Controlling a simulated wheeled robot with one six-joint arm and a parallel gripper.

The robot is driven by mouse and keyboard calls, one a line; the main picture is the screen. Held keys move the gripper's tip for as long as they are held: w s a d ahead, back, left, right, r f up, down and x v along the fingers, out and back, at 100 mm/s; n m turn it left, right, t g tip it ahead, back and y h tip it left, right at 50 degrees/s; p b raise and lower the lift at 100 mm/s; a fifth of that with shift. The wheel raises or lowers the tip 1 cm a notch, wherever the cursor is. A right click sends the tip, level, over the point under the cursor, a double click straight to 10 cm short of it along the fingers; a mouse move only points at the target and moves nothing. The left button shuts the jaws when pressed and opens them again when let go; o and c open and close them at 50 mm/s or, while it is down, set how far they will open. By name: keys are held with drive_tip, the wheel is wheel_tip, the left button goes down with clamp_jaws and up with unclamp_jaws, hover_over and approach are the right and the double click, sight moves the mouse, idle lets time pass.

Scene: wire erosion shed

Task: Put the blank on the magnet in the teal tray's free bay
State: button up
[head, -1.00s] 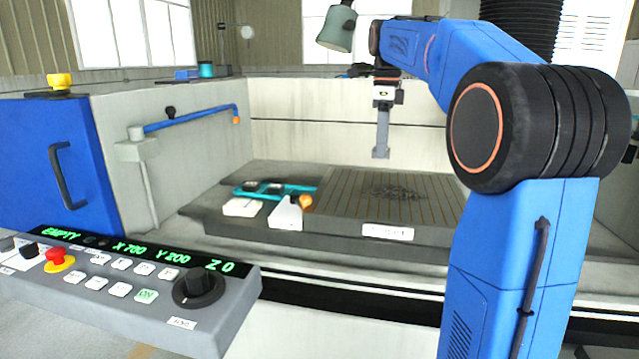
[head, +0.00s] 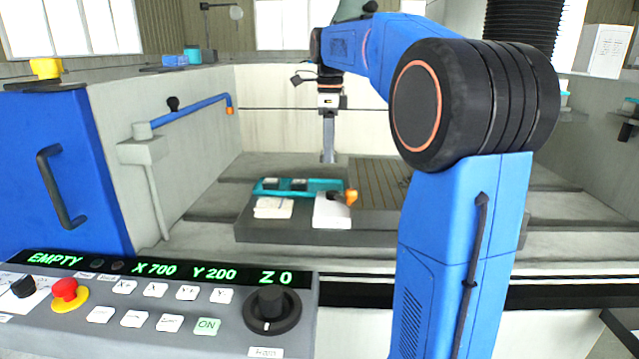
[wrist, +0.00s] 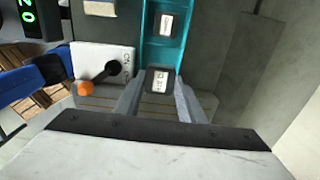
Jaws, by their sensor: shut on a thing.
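The head view shows two dark patches in the tray; I cannot tell which bay is free. The ribbed magnet (head: 378,175) is partly hidden by my arm.
A white block (head: 330,213) with an orange-knobbed lever (head: 351,196) stands at the magnet's left edge. A pale block (head: 273,207) sits before the tray. The control panel (head: 180,300) reads EMPTY, X 700, Y 200, Z 0. A tank wall (head: 300,110) closes the back.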

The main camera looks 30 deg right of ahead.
sight(328, 189)
drive_tip(key=shift+f, duration=4.15)
drive_tip(key=shift+f, duration=0.1)
drive_tip(key=o, duration=1)
drive_tip(key=shift+o, duration=0.2)
wheel_tip(328, 189, up, 12)
drive_tip(key=shift+r, duration=0.1)
